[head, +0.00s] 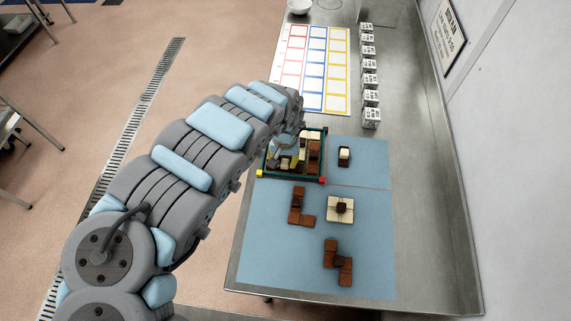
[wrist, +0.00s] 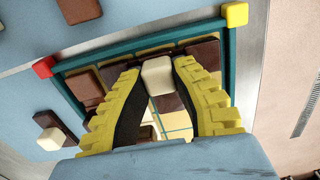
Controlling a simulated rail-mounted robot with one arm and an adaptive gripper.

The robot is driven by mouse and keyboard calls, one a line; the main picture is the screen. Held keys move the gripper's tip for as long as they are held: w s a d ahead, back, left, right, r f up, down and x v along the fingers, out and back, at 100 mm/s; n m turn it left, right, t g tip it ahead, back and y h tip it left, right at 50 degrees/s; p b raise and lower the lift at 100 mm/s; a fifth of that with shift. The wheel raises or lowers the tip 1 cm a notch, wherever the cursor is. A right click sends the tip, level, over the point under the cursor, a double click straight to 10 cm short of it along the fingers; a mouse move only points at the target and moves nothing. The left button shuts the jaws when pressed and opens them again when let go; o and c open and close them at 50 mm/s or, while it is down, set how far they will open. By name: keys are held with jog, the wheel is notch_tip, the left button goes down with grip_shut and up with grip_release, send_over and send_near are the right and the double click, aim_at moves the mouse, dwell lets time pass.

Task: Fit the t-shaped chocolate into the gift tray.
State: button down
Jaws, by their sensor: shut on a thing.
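The gift tray (head: 325,143) has a dark teal frame with red and yellow corner blocks. It lies at the far left of the blue mat. The wrist view shows its frame (wrist: 131,42) and gold cells, with several brown pieces inside. My gripper (wrist: 157,72) is shut on a cream knob (wrist: 158,78) over the tray. Dark chocolate (wrist: 168,104) shows just below the knob; this appears to be the t-shaped chocolate, but the fingers hide much of its outline. I cannot tell whether it is seated or just above the cells. In the head view my arm hides part of the tray.
On the mat lie a brown piece with a cream block (head: 343,156), an L-shaped brown piece (head: 298,206), a cream piece with a brown knob (head: 341,208) and a stepped brown piece (head: 338,262). Small white boxes (head: 370,98) line the right side beyond. Bare mat surrounds the pieces.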

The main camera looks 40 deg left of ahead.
aim_at(285, 161)
dwell(0.3)
jog(key=c, duration=1)
grip_release()
jog(key=shift+f, duration=0.1)
notch_tip(285, 161, up, 10)
jog(key=p, duration=0.5)
jog(key=shift+w, duration=0.1)
jog(key=shift+r+p, duration=1.15)
jog(key=shift+p, duration=0.1)
